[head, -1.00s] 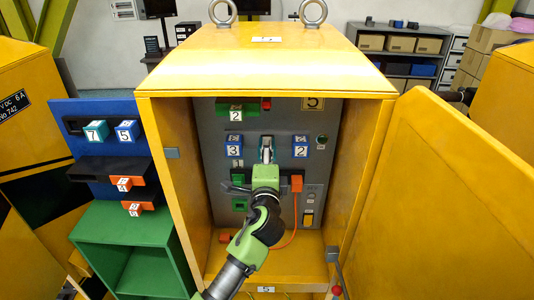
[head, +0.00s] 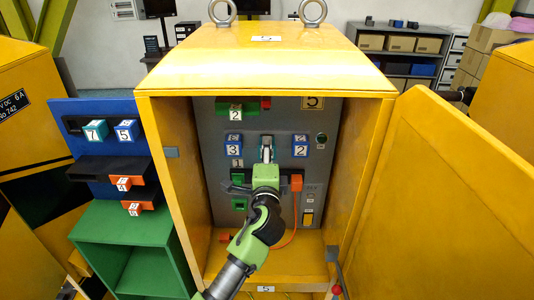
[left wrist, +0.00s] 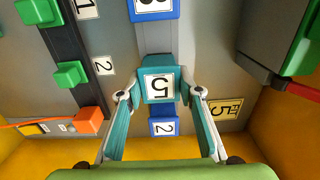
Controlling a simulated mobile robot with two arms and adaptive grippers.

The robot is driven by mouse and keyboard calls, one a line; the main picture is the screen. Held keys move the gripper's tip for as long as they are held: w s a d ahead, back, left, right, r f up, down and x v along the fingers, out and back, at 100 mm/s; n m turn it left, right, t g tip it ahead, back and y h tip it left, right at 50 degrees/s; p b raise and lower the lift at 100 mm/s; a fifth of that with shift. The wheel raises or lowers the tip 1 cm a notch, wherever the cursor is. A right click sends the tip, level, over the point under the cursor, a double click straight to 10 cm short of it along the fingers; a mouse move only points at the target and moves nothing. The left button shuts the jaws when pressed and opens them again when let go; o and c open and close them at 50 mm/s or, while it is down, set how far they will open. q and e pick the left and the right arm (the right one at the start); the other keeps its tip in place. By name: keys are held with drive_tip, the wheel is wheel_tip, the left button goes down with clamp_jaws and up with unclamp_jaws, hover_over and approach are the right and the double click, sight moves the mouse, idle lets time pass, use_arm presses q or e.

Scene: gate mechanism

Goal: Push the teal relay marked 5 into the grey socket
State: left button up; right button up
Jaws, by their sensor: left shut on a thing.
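The teal relay marked 5 (left wrist: 158,85) sits between the fingertips of my left gripper (left wrist: 160,92), which is shut on it. In the head view my left gripper (head: 266,150) reaches into the yellow cabinet, at the grey panel between the blue relays marked 3 and 2; there the relay is mostly hidden by the fingers. In the left wrist view a grey strip (left wrist: 155,40) runs behind the relay, between the two blue relays. The socket opening is hidden behind the relay, and I cannot tell how deep the relay sits. My right gripper is not in view.
Blue relays marked 3 (head: 233,146) and 2 (head: 300,146) flank the gripper closely. An orange plug (head: 296,183) with a cable is just below right. The yellow cabinet's side walls and open door (head: 450,185) bound the space. A blue rack (head: 100,112) holds spare relays at left.

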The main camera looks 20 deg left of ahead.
use_arm(q)
drive_tip(key=shift+w+a, duration=0.15)
drive_tip(key=shift+w, duration=0.55)
idle(0.4)
drive_tip(key=shift+r, duration=0.15)
drive_tip(key=o, duration=1.2)
drive_tip(key=shift+w, duration=0.15)
